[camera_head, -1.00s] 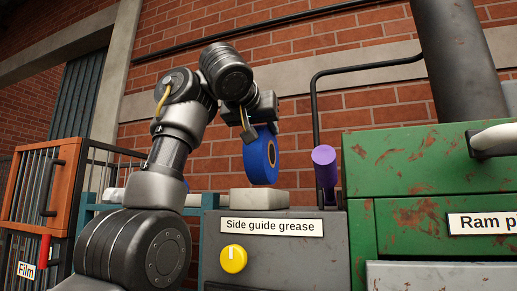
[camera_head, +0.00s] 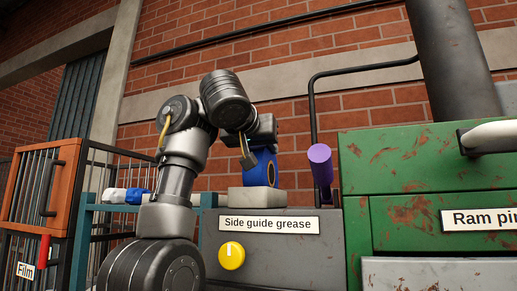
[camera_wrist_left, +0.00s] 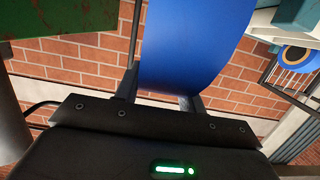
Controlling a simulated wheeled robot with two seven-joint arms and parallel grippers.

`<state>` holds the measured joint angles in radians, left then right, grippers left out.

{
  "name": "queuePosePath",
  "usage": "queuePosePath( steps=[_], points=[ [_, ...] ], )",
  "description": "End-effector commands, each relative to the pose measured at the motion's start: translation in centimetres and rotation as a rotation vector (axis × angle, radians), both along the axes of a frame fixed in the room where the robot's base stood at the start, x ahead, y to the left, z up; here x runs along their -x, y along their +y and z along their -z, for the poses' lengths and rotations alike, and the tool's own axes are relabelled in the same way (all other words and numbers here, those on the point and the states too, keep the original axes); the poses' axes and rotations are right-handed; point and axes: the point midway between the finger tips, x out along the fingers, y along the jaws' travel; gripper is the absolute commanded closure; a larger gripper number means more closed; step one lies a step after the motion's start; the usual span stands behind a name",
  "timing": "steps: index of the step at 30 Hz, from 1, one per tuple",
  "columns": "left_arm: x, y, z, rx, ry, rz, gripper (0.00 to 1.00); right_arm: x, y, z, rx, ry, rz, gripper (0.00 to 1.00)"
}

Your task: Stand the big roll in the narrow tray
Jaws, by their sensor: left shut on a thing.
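The big roll is a blue ring (camera_head: 263,168) with a dark core, upright in my left gripper (camera_head: 253,150). The gripper is shut on its upper part. The roll's lower edge is close to a pale grey block-like piece (camera_head: 255,201) on the grey cabinet; I cannot tell whether they touch. In the left wrist view the blue roll (camera_wrist_left: 192,40) fills the top middle, between the fingers. I cannot make out for sure which thing is the narrow tray. My right gripper is not in view.
A purple cylinder (camera_head: 320,160) on a dark stem stands just right of the roll. The grey cabinet (camera_head: 290,250) has a yellow knob. A rusty green cabinet (camera_head: 400,160) is at the right. Blue and white rolls (camera_head: 138,196) lie left, by a teal frame.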

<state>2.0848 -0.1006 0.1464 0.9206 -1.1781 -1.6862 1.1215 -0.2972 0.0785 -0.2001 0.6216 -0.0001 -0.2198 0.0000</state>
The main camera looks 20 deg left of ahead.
Motion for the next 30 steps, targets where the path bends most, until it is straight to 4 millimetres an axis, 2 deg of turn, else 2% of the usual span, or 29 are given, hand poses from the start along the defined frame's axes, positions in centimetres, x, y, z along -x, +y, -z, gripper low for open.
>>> queuePosePath(
  steps=[3,4,8,16,20,22,30],
  points=[
    [0.0,0.0,0.4,0.001,-0.001,0.0,1.0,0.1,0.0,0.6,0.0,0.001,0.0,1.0],
    [0.0,0.0,0.3,0.0,0.0,-0.001,0.56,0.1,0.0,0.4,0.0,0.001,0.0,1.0],
    [0.0,0.0,0.3,0.0,0.0,-0.001,0.39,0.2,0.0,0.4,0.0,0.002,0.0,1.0],
    [0.0,0.0,0.2,0.0,0.0,-0.001,0.38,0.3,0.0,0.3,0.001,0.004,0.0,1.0],
    [0.0,0.1,-0.5,-0.001,0.0,0.0,0.38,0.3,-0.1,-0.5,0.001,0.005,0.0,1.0],
    [0.9,0.1,0.2,0.002,-0.002,0.0,0.38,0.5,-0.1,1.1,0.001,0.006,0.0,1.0],
    [6.4,0.4,-0.6,0.0,-0.005,0.0,0.38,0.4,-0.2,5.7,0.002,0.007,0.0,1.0]
  ],
)
